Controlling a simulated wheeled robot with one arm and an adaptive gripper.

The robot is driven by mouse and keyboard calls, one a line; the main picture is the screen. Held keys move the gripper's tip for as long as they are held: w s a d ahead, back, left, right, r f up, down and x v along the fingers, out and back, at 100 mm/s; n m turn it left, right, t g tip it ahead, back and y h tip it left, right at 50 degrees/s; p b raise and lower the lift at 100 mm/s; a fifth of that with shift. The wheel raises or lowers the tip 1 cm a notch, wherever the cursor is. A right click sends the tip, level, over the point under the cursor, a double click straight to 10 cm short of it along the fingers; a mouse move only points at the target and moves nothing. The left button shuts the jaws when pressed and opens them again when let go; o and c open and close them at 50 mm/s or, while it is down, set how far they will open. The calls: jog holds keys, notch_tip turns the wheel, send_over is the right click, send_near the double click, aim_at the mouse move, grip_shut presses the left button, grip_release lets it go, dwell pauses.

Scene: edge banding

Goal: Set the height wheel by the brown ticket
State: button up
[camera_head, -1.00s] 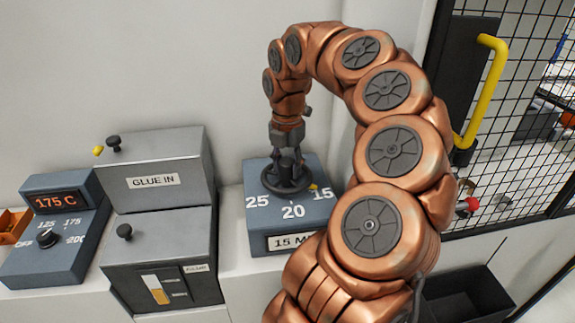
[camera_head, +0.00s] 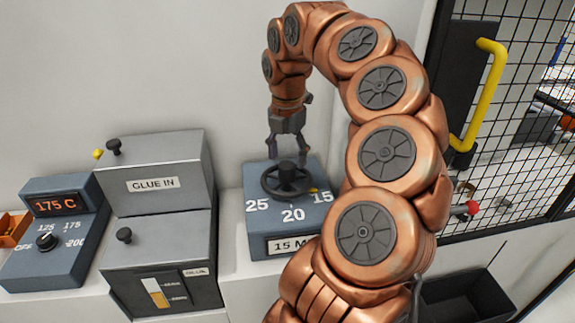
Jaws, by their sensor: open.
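The height wheel (camera_head: 270,187) is a dark spoked handwheel with a central hub, lying flat on a blue-grey box (camera_head: 256,235). The box face carries the marks 25, 20 and 15. A small yellow pointer (camera_head: 313,190) shows at the wheel's right, near the 15. A plate (camera_head: 286,245) on the box front reads "15 M", its right end hidden by my arm. My gripper (camera_head: 288,152) is open and empty, pointing down just above the wheel hub. No brown ticket can be made out in this view.
Left of the wheel box stand the grey glue unit (camera_head: 160,240), labelled GLUE IN, with black knobs, and a temperature box (camera_head: 50,225) reading 175 C. At right are a mesh guard with a yellow handle (camera_head: 487,95) and a dark bin (camera_head: 465,300).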

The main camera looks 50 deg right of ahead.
aim_at(285, 165)
notch_tip(285, 165, up, 8)
jog(key=shift+f, duration=0.15)
dwell(0.4)
dwell(0.5)
jog(key=s+a+f+m, duration=0.1)
jog(key=a+f+m, duration=0.15)
jog(key=a, duration=0.75)
jog(key=s+a+f+m, duration=0.1)
jog(key=a+m, duration=0.3)
jog(key=a, duration=0.7)
jog(key=s+a+f+m+g, duration=0.1)
jog(key=s+a+f+m, duration=0.8)
jog(key=s+f+m, duration=0.4)
jog(key=shift+s+a+f+m+g, duration=0.25)
jog(key=shift+s+m+g, duration=0.2)
jog(key=shift+s, duration=0.55)
